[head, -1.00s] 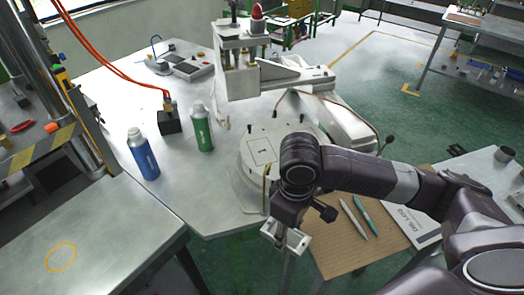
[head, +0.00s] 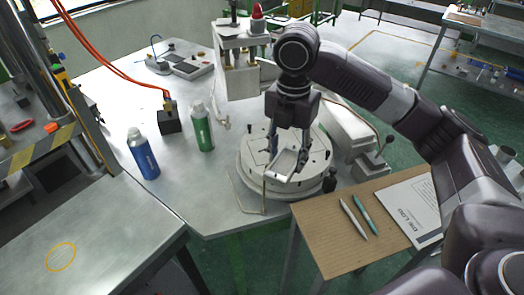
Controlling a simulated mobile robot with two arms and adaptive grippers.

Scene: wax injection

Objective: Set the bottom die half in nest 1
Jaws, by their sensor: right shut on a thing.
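My right gripper (head: 285,155) points down over the round white turntable (head: 253,186) of the wax injection machine. It is shut on the bottom die half (head: 284,164), a small silver-grey metal block. The fingers hide part of the block. Nest 1 is not clearly marked in view, as the gripper and block cover part of the top. My left gripper is not in view.
A green bottle (head: 202,128) and a blue bottle (head: 144,155) stand on the table left of the turntable. A black block (head: 170,122) is behind them. A brown board (head: 330,225) with two pens and a white booklet (head: 408,208) lies at front right. A thin bent rod (head: 238,196) stands by the turntable.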

